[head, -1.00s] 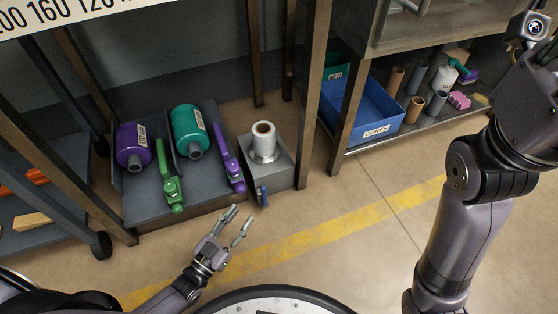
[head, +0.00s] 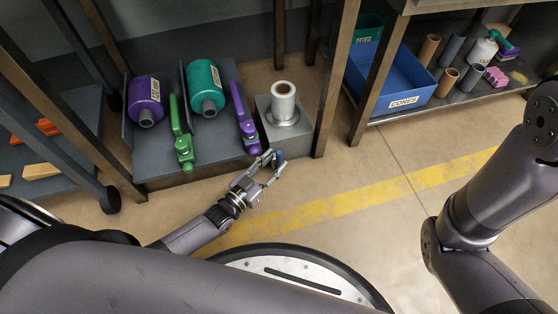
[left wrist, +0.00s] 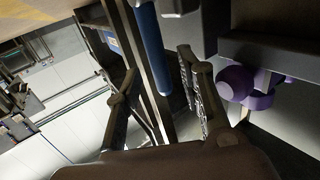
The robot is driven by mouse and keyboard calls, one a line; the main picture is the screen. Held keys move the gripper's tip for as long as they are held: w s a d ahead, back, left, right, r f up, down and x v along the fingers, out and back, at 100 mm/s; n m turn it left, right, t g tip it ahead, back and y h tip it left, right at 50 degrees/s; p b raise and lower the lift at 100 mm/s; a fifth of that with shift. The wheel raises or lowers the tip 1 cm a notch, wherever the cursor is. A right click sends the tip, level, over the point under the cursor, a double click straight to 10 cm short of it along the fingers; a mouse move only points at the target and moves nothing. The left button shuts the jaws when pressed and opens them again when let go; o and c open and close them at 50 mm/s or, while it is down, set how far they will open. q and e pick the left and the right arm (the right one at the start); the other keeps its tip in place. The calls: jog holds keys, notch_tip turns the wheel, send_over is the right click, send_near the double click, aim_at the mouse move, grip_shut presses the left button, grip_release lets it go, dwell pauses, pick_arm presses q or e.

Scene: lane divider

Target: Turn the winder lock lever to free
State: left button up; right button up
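My left gripper (head: 274,164) is open, one finger on each side of the lever, with a gap showing on both sides in the wrist view (left wrist: 160,90). My right arm is at the right of the head view; its gripper is out of frame.
Purple (head: 146,98) and teal (head: 204,85) bottles lie on a grey tray, with a green tool (head: 182,140) and a purple tool (head: 245,120) close left of the winder. A bench leg (head: 332,85) stands right of it. Floor in front is clear.

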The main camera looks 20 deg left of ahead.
pick_arm(q)
jog(key=shift+b+x, duration=0.4)
jog(key=shift+x, duration=1)
jog(key=shift+c, duration=0.2)
grip_shut()
